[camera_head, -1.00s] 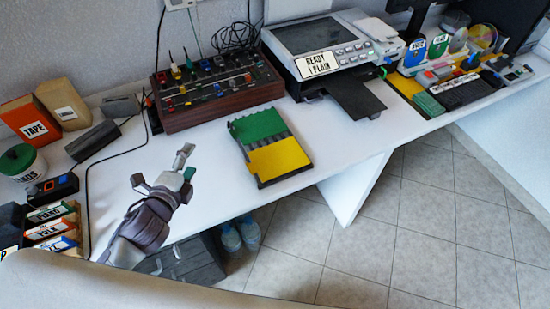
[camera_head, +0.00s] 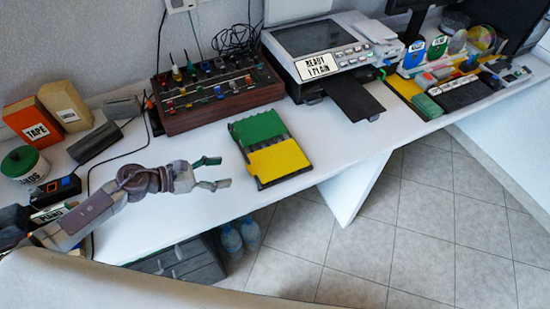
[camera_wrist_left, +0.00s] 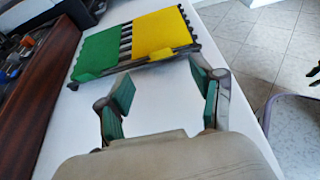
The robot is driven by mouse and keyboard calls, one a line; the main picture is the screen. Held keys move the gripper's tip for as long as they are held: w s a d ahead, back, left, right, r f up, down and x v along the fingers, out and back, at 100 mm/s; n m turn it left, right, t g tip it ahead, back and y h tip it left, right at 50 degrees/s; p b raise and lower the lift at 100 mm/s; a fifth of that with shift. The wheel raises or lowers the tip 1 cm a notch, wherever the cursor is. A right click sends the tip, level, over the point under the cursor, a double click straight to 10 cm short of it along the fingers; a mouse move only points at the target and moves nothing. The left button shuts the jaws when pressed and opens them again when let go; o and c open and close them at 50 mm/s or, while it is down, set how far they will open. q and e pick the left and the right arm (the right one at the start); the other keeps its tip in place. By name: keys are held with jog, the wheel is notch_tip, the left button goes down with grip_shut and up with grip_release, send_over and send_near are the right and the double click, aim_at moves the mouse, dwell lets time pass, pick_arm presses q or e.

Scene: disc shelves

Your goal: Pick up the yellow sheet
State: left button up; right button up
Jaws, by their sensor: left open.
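The yellow sheet (camera_head: 277,160) lies flat on a dark rack on the white desk, beside a green sheet (camera_head: 258,127). In the left wrist view the yellow sheet (camera_wrist_left: 158,34) is at the top middle, with the green sheet (camera_wrist_left: 97,52) to its left. A small yellow tab sits on the rack's near edge. My left gripper (camera_head: 222,172) is open and empty, just left of the rack. In the left wrist view its two green-padded fingers (camera_wrist_left: 160,94) are apart, short of the rack's near edge. My right gripper is not in view.
A mixer (camera_head: 220,93) with knobs stands behind the rack, and a printer (camera_head: 322,53) stands behind right with its dark tray (camera_head: 352,98) jutting forward. The desk's front edge runs close to the rack. Boxes and a jar stand at left.

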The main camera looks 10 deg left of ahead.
aim_at(243, 178)
pick_arm(q)
jog(key=shift+x, duration=0.8)
jog(key=p+x, duration=0.1)
jog(key=x, duration=0.3)
jog(key=shift+w+d+f, duration=0.35)
jog(key=shift+d, duration=0.1)
jog(key=c, duration=0.8)
